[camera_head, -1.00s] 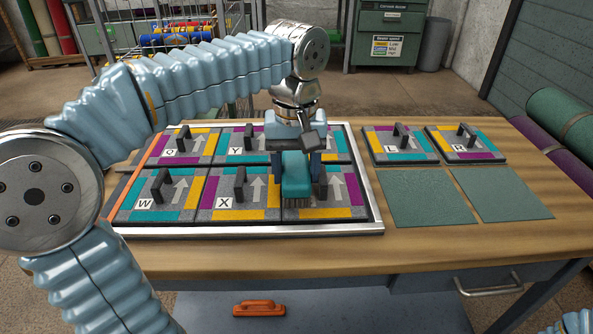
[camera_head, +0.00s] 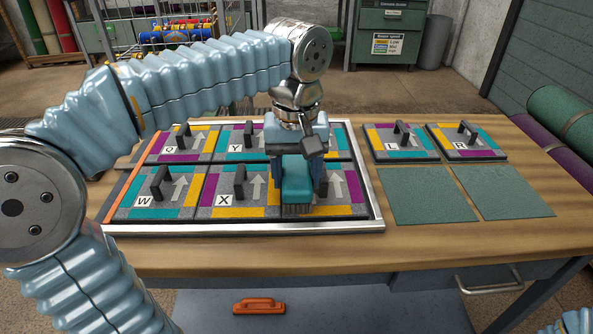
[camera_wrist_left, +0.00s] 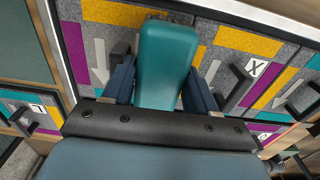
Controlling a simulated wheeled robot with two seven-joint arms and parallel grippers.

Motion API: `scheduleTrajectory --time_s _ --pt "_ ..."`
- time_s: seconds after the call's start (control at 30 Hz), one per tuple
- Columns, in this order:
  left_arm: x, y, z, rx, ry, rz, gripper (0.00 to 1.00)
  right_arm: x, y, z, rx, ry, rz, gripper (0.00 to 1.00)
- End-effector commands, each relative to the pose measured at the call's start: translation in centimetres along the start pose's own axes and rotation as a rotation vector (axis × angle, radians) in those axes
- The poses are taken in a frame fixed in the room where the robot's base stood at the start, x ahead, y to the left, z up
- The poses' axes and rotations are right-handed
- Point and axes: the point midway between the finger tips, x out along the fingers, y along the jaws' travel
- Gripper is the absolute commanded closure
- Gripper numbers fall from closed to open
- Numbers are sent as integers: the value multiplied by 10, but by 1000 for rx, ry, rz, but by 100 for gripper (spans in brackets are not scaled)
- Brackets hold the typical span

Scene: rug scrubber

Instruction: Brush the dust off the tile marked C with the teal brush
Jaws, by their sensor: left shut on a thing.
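My left gripper (camera_head: 297,176) is shut on the teal brush (camera_head: 297,187), which points down over the front right tile (camera_head: 345,192) of the framed tray. The wrist view shows the brush (camera_wrist_left: 166,62) between the two fingers. I cannot tell whether its bristles touch the tile. No letter C is readable; the brush and gripper cover parts of the two right-hand tiles. Tiles marked W (camera_head: 150,198), X (camera_head: 232,192), Q (camera_head: 180,146) and Y (camera_head: 240,142) show in the tray. No dust can be made out. My right gripper is out of view.
The tray has a raised metal rim (camera_head: 378,205), and its tiles carry upright dark handles. Tiles L (camera_head: 400,145) and R (camera_head: 466,143) lie to the right, behind two bare green pads (camera_head: 428,195). An orange handled tool (camera_head: 259,306) lies below the table's front edge.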

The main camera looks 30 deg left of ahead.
Motion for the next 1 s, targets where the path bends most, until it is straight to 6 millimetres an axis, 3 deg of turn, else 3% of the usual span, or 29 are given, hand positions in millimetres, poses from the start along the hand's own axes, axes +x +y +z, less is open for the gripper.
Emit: scheduleTrajectory --time_s 0.2,0.37,0.53,0.83,1.0 --pt "2 0 -28 -1 0 0 79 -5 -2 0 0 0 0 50" --pt "3 -1 -37 -1 1 -1 79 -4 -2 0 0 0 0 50" --pt "4 0 -26 2 0 -2 79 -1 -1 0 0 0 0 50" --pt "2 0 10 3 -1 -2 79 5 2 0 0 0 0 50" --pt "0 0 10 0 -2 -2 79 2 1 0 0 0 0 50"
